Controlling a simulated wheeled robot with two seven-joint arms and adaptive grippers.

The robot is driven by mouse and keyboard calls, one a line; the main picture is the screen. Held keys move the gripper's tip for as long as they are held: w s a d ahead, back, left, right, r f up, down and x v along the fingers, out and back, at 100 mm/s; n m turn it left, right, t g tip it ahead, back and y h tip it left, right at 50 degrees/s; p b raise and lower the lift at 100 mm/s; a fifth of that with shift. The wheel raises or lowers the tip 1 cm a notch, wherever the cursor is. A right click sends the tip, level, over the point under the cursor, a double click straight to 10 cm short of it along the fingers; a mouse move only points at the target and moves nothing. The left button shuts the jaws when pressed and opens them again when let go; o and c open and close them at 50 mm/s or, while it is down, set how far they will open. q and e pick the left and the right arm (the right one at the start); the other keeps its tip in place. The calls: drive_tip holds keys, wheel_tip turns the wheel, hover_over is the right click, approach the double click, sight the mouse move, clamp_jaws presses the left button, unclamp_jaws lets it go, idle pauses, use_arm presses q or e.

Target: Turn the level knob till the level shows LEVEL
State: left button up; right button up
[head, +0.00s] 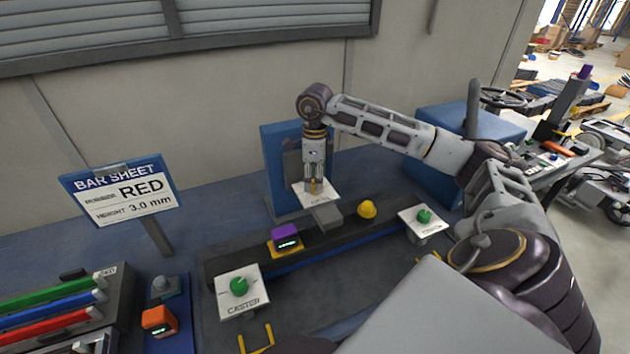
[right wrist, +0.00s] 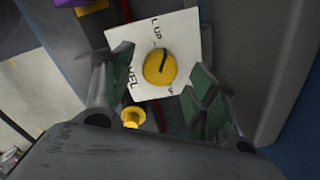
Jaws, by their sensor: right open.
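My right gripper (head: 314,184) points down over a white plate (head: 318,196) at the middle of the dark bar. In the right wrist view a yellow knob (right wrist: 159,67) with a black pointer line sits on that plate, beside printed words partly reading "L UP" and "…VEL". The open fingers of my right gripper (right wrist: 162,92) stand on either side of the knob, apart from it. A purple box (head: 285,236) with a small lit green display sits on the bar to the left; its reading is too small to make out. My left gripper is not in view.
Green knobs on white plates stand at the left (head: 239,286) and right (head: 424,216) ends of the bar. An orange box (head: 158,320), a rack of coloured bars and a bar sheet sign (head: 122,193) are at left. A blue panel stands behind.

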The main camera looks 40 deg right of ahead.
wheel_tip(320, 180, up, 11)
drive_tip(key=shift+f, duration=0.2)
idle(0.5)
idle(0.6)
